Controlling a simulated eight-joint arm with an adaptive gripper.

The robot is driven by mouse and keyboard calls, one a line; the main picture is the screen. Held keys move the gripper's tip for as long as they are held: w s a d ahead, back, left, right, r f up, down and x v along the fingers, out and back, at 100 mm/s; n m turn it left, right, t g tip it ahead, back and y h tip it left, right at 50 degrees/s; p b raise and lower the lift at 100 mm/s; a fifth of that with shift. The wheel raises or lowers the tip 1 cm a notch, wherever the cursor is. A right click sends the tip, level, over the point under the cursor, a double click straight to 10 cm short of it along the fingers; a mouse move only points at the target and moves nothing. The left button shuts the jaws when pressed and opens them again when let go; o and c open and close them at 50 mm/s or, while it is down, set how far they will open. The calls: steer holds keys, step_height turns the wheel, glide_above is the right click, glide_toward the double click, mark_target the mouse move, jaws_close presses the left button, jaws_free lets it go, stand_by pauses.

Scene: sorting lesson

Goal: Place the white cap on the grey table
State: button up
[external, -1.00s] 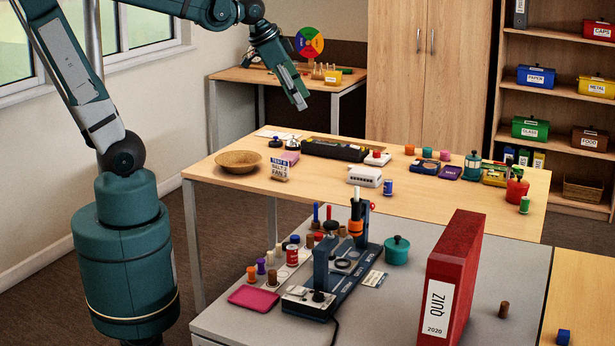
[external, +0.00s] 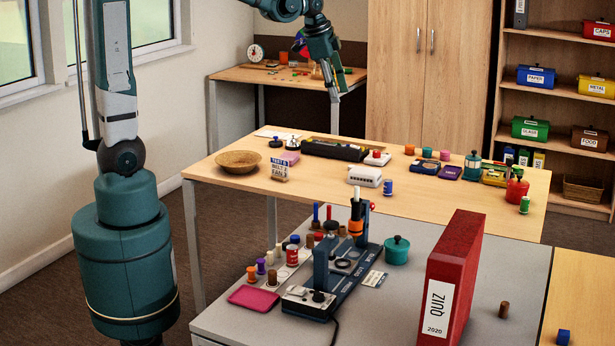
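The grey table (external: 500,250) is in the lower middle of the external view. Small pale, cream-white caps (external: 270,257) stand on its left part among several coloured ones; I cannot tell whether one of these is the white cap. My gripper (external: 334,94) hangs high over the back edge of the wooden table, pointing down. It is far behind the grey table and apart from any object. Its fingers are too small and edge-on to show whether they are open or hold anything.
A blue device (external: 345,265), a teal pot (external: 397,252), a pink tray (external: 253,298) and a tall red binder (external: 455,280) stand on the grey table. The wooden table (external: 440,207) behind holds a bowl (external: 239,160) and boxes.

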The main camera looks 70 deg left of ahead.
steer(key=w+a+f+m+g, duration=0.1)
steer(key=w+a+f+m, duration=0.1)
steer(key=w+a+f, duration=0.4)
steer(key=m+g, duration=0.3)
steer(key=m, duration=0.3)
glide_above(351, 166)
steer(key=shift+h, duration=0.4)
step_height(351, 166, down, 24)
steer(key=shift+f, duration=0.2)
steer(key=shift+f, duration=1.25)
steer(key=shift+b, duration=0.3)
